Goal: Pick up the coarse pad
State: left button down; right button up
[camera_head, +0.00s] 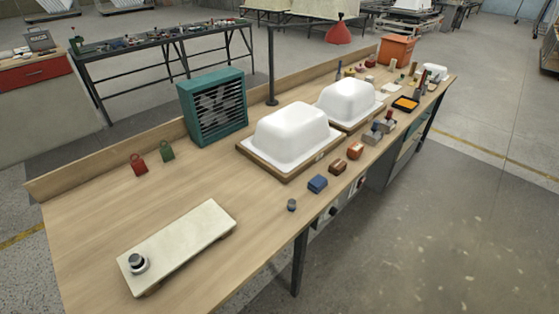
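Several small blocks or pads lie in a row along the front edge of the wooden workbench (95,225). They are a blue block (317,184), a red-brown block (338,167), an orange-brown block (355,151) and grey-blue blocks (372,135) farther back. Which of them is the coarse pad I cannot tell; no label is readable. Each front block sits apart from the others on bare wood. Neither of my grippers is in view.
Two white tub shells (291,134) (347,102) rest upside down on wooden boards behind the blocks. A small dark-blue cylinder (291,205), a pale slab (185,240) with a round knob, and a teal fan box (212,107) are nearby. Bare wood lies left of the blocks.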

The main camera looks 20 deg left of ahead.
aim_at(338, 167)
jog(key=i+l+u, duration=0.15)
jog(key=i+l, duration=0.4)
jog(key=i+l+u, duration=0.2)
jog(key=i+l, duration=0.35)
jog(key=l, duration=0.1)
